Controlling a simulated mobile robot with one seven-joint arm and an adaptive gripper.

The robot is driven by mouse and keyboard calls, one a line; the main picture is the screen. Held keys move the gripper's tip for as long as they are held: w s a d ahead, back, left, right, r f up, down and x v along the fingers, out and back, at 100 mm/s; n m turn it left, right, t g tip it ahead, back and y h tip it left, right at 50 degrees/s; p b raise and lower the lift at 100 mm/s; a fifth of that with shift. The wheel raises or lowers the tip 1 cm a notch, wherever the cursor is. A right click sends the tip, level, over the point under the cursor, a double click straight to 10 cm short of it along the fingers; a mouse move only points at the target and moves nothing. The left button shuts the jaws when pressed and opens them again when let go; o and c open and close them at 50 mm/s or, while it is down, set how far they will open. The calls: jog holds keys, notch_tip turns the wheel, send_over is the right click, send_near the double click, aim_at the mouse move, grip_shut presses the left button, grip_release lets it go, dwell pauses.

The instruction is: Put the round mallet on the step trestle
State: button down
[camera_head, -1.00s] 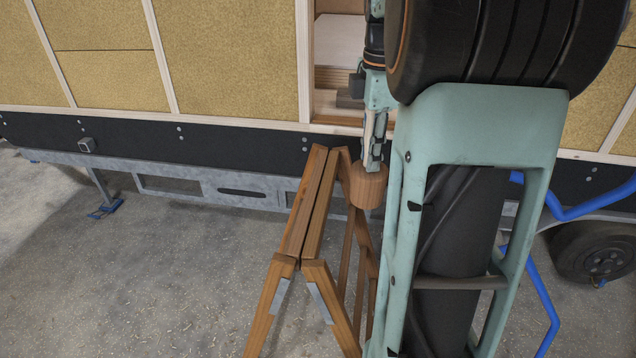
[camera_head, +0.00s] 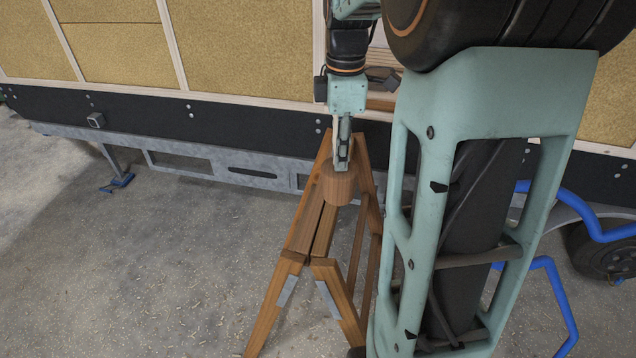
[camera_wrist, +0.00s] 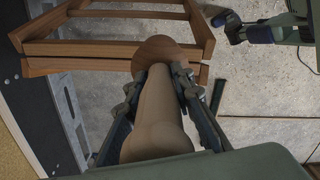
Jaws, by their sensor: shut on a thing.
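The round mallet has a brown cylindrical wooden head (camera_head: 338,188) and a pale wooden handle (camera_wrist: 155,110). My gripper (camera_head: 343,152) is shut on the handle, with a finger on each side of it in the wrist view. The mallet hangs head down. The step trestle (camera_head: 303,235) is a brown wooden frame with a narrow, split top and splayed legs, and it also shows in the wrist view (camera_wrist: 95,48). In the head view the mallet head overlaps the far part of the trestle's top. I cannot tell whether they touch.
The trailer wall with yellowish panels (camera_head: 240,45) and a black lower beam (camera_head: 220,120) stands behind the trestle. Blue bars (camera_head: 545,268) and a wheel (camera_head: 605,255) are at the right. The concrete floor (camera_head: 150,265) left of the trestle is open.

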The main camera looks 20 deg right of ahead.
jog(key=a+f, duration=0.4)
jog(key=f, duration=0.4)
jog(key=shift+w+a+f+p, duration=0.35)
jog(key=shift+w+f, duration=0.05)
jog(key=shift+f, duration=0.15)
jog(key=c, duration=1.7)
grip_release()
jog(key=shift+o, duration=0.2)
